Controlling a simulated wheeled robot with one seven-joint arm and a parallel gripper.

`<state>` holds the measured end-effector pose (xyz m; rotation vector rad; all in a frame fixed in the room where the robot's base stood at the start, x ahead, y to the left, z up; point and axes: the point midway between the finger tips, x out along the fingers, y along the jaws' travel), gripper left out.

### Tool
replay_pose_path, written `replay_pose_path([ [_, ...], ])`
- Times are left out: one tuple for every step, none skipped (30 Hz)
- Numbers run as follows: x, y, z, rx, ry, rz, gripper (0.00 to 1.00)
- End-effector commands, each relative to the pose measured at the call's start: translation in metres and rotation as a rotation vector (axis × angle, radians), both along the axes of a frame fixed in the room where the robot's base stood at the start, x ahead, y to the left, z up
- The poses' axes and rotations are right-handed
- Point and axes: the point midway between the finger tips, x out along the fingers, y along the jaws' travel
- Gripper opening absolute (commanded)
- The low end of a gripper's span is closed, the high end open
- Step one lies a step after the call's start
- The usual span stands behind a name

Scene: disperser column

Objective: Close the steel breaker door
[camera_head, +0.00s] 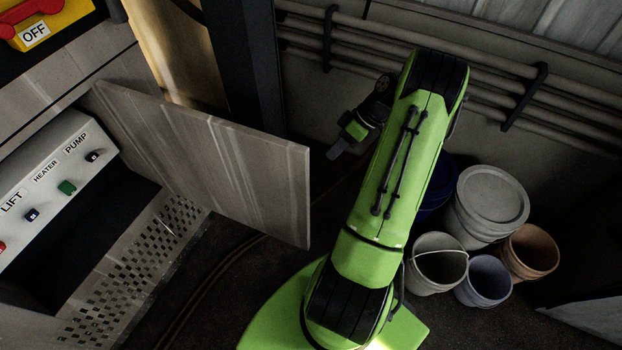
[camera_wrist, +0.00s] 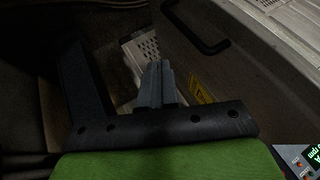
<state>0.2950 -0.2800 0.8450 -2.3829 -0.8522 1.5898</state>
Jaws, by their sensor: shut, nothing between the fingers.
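The steel breaker door (camera_head: 215,165) is a flat grey, streaked panel. It stands swung open in the head view, jutting right from the cabinet, with its free edge toward my arm. The open compartment behind it shows a switch panel (camera_head: 50,185) labelled LIFT, HEATER and PUMP. My gripper (camera_head: 337,150) is right of the door's free edge in the head view, apart from it in the picture. In the wrist view the fingers (camera_wrist: 157,76) are together and hold nothing. I cannot tell for sure which surface in the wrist view is the door.
A perforated plate (camera_head: 135,270) lies below the compartment. A red and yellow OFF switch (camera_head: 35,25) is at top left. Several buckets, one a lidded grey bucket (camera_head: 490,195), stand right of my arm. Pipes (camera_head: 450,70) run along the wall. A black handle (camera_wrist: 195,30) shows in the wrist view.

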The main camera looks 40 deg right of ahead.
Motion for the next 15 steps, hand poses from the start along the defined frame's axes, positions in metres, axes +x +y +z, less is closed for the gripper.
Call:
replay_pose_path([
  [0.003,0.007,-0.012,0.004,0.001,0.003,0.00],
  [0.005,0.011,-0.018,0.004,0.003,0.002,0.00],
  [0.007,0.016,-0.025,0.003,0.003,0.003,0.00],
  [0.009,0.019,-0.030,0.004,0.002,0.003,0.00],
  [0.011,0.023,-0.036,0.004,0.003,0.002,0.00],
  [0.014,0.028,-0.043,0.004,0.003,0.002,0.00],
  [0.015,0.031,-0.048,0.004,0.003,0.002,0.00],
  [0.017,0.034,-0.054,0.003,0.003,0.002,0.00],
  [0.019,0.039,-0.061,0.004,0.003,0.002,0.00],
  [0.021,0.043,-0.065,0.004,0.004,0.003,0.00],
  [0.020,0.048,-0.064,0.001,0.003,0.001,0.00],
  [0.018,0.056,-0.062,0.001,0.003,0.001,0.00],
  [0.016,0.061,-0.062,0.000,0.003,0.001,0.00],
  [0.016,0.065,-0.062,0.000,0.003,0.001,0.00],
  [0.015,0.070,-0.062,0.000,0.002,0.000,0.00],
])
